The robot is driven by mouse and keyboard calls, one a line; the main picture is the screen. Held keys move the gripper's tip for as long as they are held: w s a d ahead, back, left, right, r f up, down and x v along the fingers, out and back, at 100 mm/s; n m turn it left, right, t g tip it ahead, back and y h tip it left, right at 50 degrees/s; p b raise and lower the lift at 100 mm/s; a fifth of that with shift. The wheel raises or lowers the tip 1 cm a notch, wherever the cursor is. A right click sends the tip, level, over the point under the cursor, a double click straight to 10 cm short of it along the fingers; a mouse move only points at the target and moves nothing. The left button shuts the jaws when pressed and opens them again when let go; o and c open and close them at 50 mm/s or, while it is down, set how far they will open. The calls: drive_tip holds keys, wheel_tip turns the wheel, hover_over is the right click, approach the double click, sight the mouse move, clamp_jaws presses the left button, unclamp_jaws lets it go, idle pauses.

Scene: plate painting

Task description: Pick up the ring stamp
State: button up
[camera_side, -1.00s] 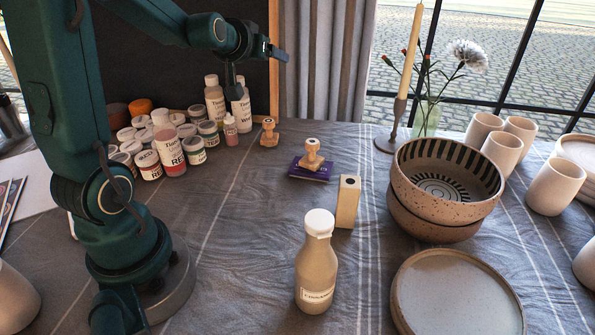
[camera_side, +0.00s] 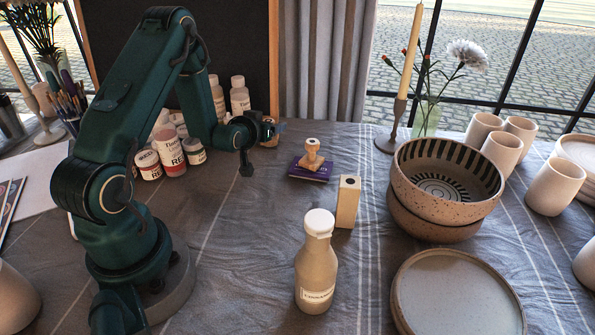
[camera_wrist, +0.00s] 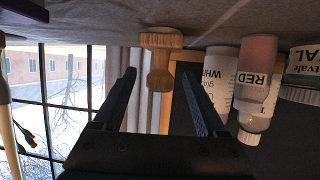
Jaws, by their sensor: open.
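A small wooden stamp (camera_side: 270,142) stands on the cloth near the dark board, partly hidden by my gripper (camera_side: 278,127) in the side view. In the wrist view, which is upside down, this stamp (camera_wrist: 160,70) shows between the two fingers of my gripper (camera_wrist: 158,75). The gripper is open, level and low; I cannot tell if the fingers touch the stamp. A second wooden stamp (camera_side: 312,156) stands on a purple ink pad (camera_side: 308,174) to the right. The stamp faces are hidden, so I cannot tell which one is the ring stamp.
Paint jars and bottles (camera_side: 172,158) crowd the left, close behind my arm; a red bottle (camera_wrist: 257,80) is near one finger. A wooden block (camera_side: 347,203), a cream bottle (camera_side: 317,265) and bowls (camera_side: 440,190) stand to the right.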

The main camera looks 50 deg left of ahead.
drive_tip(key=shift+x, duration=1.9)
clamp_jaws()
